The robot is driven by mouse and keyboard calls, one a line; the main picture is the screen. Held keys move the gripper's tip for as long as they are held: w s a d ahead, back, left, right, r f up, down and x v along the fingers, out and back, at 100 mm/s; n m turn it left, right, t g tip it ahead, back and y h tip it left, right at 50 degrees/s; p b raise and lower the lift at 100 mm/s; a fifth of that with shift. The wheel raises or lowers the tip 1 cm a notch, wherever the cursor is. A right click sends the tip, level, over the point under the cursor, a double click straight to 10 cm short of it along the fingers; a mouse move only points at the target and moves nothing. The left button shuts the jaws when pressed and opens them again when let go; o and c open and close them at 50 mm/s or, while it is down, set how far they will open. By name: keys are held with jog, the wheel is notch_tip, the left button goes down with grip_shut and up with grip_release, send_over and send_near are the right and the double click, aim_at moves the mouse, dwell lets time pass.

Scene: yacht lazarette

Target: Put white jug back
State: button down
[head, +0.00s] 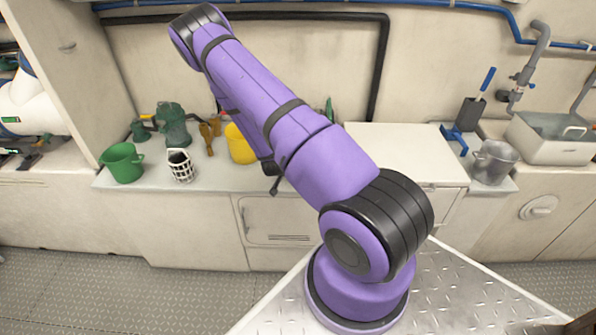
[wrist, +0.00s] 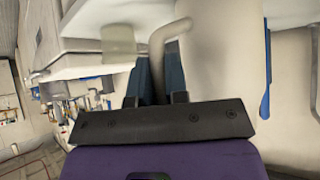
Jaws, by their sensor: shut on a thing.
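The white jug (wrist: 225,55) fills the middle right of the wrist view, close to the camera. Its curved handle (wrist: 165,36) runs down between the dark fingers of my gripper (wrist: 159,82). My gripper is shut on the handle, and the fingertips are partly hidden by the handle. In the head view my purple arm reaches up and over to the back counter, and it hides the jug and most of the gripper.
At right are a grey metal bucket (head: 494,161), a blue-handled tool (head: 472,110) and a white sink (head: 552,140). A white panel (head: 405,150) looks bare.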

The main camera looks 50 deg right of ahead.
jog(key=c, duration=1.1)
grip_release()
jog(key=shift+f, duration=0.1)
jog(key=w+a+r+n+t+y, duration=0.1)
jog(key=a+r+n+t+y, duration=0.2)
jog(key=a+r, duration=1.2)
jog(key=a+r+n+y, duration=0.5)
jog(key=a+r, duration=0.6)
jog(key=r, duration=0.8)
jog(key=s+a+r+n+y, duration=0.2)
jog(key=s+a+r+n, duration=0.25)
jog(key=s+r, duration=0.8)
jog(key=s+r+n, duration=0.1)
jog(key=s+r, duration=0.1)
jog(key=s, duration=0.1)
jog(key=s+r+n, duration=0.1)
jog(key=s+r, duration=0.1)
jog(key=s, duration=0.2)
jog(key=s+r+n+h, duration=0.1)
jog(key=s+r, duration=0.1)
jog(key=s, duration=0.1)
jog(key=shift+s+a+r+n+t, duration=0.2)
jog(key=shift+s+n+t, duration=0.05)
jog(key=shift+s+t, duration=0.1)
